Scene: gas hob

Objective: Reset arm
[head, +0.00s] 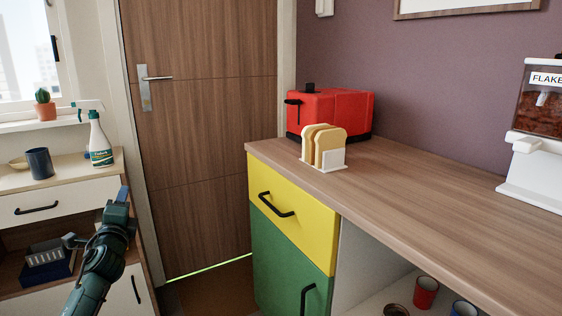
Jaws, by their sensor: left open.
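My left gripper (118,204) is at the lower left, at the end of my dark green arm that rises from the bottom edge. It is open and holds nothing that I can see. It shows in front of the white-and-wood cabinet (60,221), left of the brown door (200,120). I cannot tell whether it touches the cabinet. My right gripper is not in view.
A wooden counter (430,205) fills the right, with a red toaster (335,110), bread in a rack (333,160) and a flakes dispenser (540,150). A spray bottle (99,142) and dark cup (39,163) stand on the left cabinet. The yellow drawer (295,212) is shut.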

